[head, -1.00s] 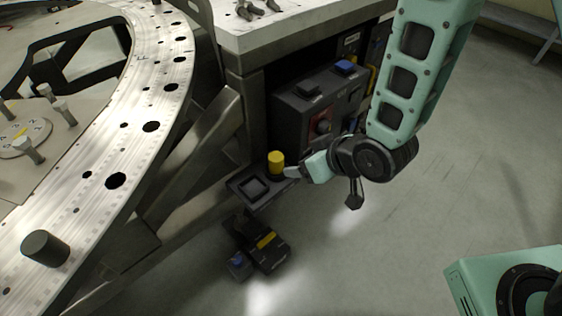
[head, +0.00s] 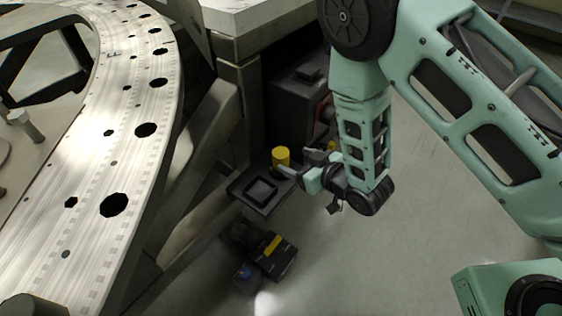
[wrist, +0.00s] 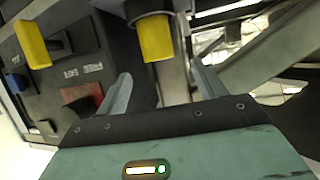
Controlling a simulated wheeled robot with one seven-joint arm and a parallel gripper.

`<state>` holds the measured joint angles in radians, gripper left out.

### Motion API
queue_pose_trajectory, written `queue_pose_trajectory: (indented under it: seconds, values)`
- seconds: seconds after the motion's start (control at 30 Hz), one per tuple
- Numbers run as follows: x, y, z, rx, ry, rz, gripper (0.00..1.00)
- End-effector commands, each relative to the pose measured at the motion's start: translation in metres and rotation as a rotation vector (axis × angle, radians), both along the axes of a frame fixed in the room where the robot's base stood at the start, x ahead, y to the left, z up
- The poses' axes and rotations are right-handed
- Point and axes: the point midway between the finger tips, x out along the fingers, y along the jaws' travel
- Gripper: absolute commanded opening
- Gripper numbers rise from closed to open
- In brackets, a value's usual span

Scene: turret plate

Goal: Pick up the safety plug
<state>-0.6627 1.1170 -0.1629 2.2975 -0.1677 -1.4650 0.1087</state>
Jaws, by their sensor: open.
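A yellow cylinder (head: 281,156), which I take to be the safety plug, stands upright at the back edge of a dark bracket (head: 241,187) beside the metal frame. In the wrist view the yellow plug (wrist: 155,38) hangs from a dark collar, ahead of and between my fingertips. My gripper (head: 303,160) is just right of the plug in the head view, fingers pointing toward it. In the wrist view my gripper (wrist: 160,80) has its two fingers spread apart with nothing between them. I cannot tell whether a finger touches the plug.
A dark control box (head: 298,100) stands behind the plug; the wrist view shows another yellow part (wrist: 32,43) on it. A black device with a yellow stripe (head: 270,246) lies below the bracket. The perforated turret ring (head: 125,130) fills the left. Floor (head: 400,260) is open at right.

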Motion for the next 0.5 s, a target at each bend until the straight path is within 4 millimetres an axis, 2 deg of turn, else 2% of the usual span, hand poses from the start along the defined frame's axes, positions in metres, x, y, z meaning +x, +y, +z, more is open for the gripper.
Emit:
queue_pose_trajectory:
  seconds: [0.2,0.5]
  values:
    - [0.025,0.022,-0.015,0.000,-0.002,0.002,0.70]
    - [0.042,0.036,-0.027,-0.001,-0.001,0.002,0.70]
